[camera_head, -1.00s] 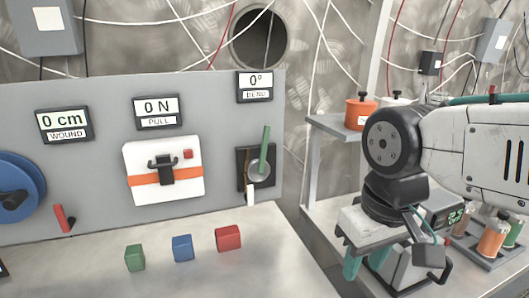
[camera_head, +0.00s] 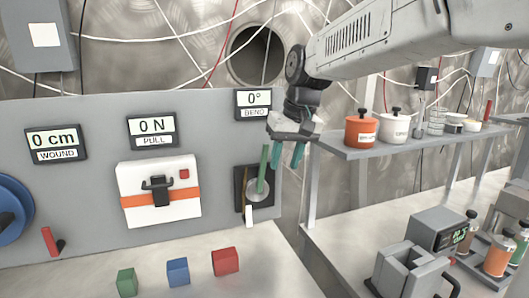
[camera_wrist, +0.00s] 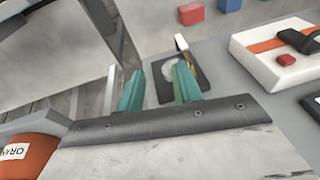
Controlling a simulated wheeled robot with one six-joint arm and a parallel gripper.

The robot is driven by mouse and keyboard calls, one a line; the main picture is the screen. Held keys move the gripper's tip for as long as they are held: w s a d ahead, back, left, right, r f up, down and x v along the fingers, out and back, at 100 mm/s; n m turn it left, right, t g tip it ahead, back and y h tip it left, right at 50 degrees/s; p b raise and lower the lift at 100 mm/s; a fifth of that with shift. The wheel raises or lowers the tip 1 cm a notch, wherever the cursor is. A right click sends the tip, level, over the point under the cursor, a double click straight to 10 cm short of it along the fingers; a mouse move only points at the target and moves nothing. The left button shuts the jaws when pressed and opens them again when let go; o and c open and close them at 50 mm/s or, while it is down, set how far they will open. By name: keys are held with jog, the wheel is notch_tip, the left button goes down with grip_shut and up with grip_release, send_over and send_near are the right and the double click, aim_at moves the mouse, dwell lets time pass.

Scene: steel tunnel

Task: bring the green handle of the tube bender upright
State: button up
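The tube bender has a green handle (camera_head: 263,168) on a round grey hub (camera_head: 258,190) over a dark plate (camera_head: 240,203), at the panel's right end. The handle points up in the head view, leaning slightly right. The display above it (camera_head: 253,103) reads 0° BEND.
A white box with an orange band (camera_head: 160,190) is mounted left of the bender. Green (camera_head: 126,282), blue (camera_head: 178,271) and red (camera_head: 225,261) blocks lie on the bench. A shelf (camera_head: 350,150) with an orange pot (camera_head: 361,127) stands to the right.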

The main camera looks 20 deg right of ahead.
aim_at(267, 147)
jog(key=shift+t, duration=0.9)
jog(key=w+r, duration=0.1)
jog(key=w, duration=0.1)
jog(key=w+r, duration=0.2)
jog(key=w+a+r, duration=0.1)
jog(key=w+r, duration=0.1)
jog(key=shift+w+r, duration=0.2)
jog(key=shift+w, duration=0.1)
jog(key=x, duration=0.7)
jog(key=shift+d, duration=0.15)
jog(key=shift+w+f, duration=0.15)
jog(key=shift+f, duration=0.15)
grip_shut()
